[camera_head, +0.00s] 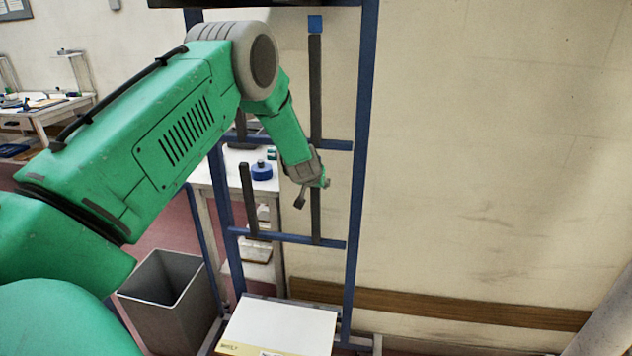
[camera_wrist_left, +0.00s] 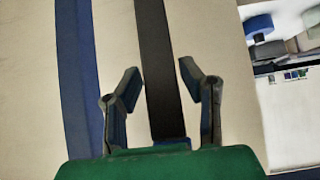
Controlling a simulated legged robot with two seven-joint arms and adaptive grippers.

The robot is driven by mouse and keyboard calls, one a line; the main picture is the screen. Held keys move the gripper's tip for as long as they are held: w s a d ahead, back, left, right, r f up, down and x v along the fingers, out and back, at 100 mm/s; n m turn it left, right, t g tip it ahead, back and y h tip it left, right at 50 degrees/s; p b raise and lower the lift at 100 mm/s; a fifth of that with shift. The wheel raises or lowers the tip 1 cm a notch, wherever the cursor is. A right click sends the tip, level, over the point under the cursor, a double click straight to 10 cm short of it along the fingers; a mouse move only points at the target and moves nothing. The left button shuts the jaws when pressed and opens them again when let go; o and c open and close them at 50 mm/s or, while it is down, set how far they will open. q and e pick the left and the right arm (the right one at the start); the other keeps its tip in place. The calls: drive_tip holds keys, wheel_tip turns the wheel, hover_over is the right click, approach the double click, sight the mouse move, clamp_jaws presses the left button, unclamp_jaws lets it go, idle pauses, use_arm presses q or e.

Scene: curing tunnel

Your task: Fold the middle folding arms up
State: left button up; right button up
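A tall blue metal rack (camera_head: 360,150) stands against the wall. Dark folding arms rise in the picture from its crossbars: a short one at the left (camera_head: 248,200) and a long dark strip at the right (camera_head: 316,90), partly behind my gripper. I cannot tell if the strip is one arm or two in line. Another dark arm is mostly hidden behind my arm. My left gripper (camera_head: 312,192) is in front of the strip between two crossbars. In the left wrist view its fingers (camera_wrist_left: 160,82) are apart, with a dark bar (camera_wrist_left: 157,45) between them in the picture; contact is not visible. My right gripper is out of view.
A white-topped box (camera_head: 280,325) is at the rack's foot. A grey bin (camera_head: 170,290) stands left of it. A white table (camera_head: 205,172) with a blue round item (camera_head: 261,171) is behind the rack. The wall right of the rack is bare.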

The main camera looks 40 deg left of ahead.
use_arm(q)
drive_tip(key=v, duration=1)
drive_tip(key=shift+r, duration=0.35)
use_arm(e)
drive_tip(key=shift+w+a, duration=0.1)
use_arm(q)
drive_tip(key=shift+s, duration=0.15)
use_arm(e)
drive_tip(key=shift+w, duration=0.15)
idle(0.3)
